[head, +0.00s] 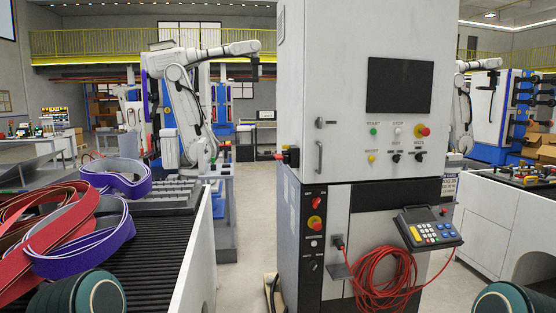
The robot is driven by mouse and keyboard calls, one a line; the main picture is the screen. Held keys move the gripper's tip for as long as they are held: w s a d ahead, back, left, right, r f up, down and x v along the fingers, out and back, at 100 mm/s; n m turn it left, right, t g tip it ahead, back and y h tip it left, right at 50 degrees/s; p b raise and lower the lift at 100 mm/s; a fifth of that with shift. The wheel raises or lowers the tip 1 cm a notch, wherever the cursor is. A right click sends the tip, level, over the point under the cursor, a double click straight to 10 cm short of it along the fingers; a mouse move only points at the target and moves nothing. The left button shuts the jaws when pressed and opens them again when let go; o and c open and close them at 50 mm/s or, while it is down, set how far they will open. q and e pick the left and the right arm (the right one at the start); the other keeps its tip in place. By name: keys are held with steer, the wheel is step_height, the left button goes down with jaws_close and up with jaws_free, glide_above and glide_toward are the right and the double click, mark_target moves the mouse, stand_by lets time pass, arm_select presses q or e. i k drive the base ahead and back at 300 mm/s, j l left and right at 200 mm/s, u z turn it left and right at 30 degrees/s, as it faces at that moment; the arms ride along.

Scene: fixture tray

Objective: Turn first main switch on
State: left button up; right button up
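A tall grey control cabinet (300,60) stands in the centre. A black panel low on its front left carries a red switch (317,202), a red knob on a yellow base (314,222) and smaller knobs below. A small black box with a red part (288,156) sits on the cabinet's left side. I cannot tell which of these is the first main switch or how it is set. Both my grippers are out of view; only rounded teal parts of my arms show at the bottom corners.
A conveyor (150,255) with red and purple straps (95,235) is at left. A white bench (495,225) stands at right.

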mark_target(284, 156)
steer(key=j, duration=0.3)
steer(key=k+j+z, duration=0.1)
steer(key=j, duration=0.2)
steer(key=i+l+u, duration=0.2)
steer(key=i+l, duration=0.25)
steer(key=i, duration=0.3)
steer(key=i+l+u, duration=0.2)
steer(key=i+l, duration=0.4)
steer(key=i, duration=0.15)
